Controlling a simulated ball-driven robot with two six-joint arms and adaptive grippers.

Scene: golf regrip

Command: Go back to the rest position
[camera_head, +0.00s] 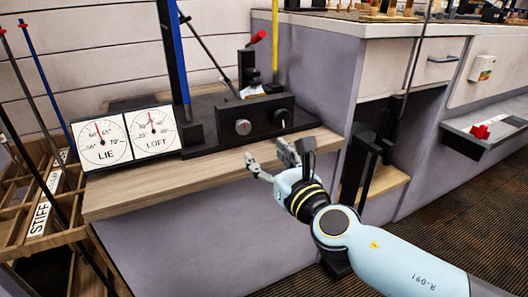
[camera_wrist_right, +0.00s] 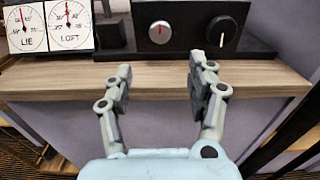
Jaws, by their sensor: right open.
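My right gripper (camera_head: 268,163) is open and empty in front of the wooden bench edge, near the black machine with two knobs. In the right wrist view its two grey fingers (camera_wrist_right: 158,85) stand wide apart with nothing between them. The black machine (camera_head: 215,126) stands on the wooden bench top (camera_head: 135,192), and its knobs also show in the right wrist view (camera_wrist_right: 185,40). My left gripper is in neither view.
Two dials marked LIE (camera_head: 103,142) and LOFT (camera_head: 154,132) stand left on the bench. A wooden rack (camera_head: 15,215) with several shafts is at far left. A grey cabinet (camera_head: 320,70) stands at right. Patterned carpet (camera_head: 480,225) lies at lower right.

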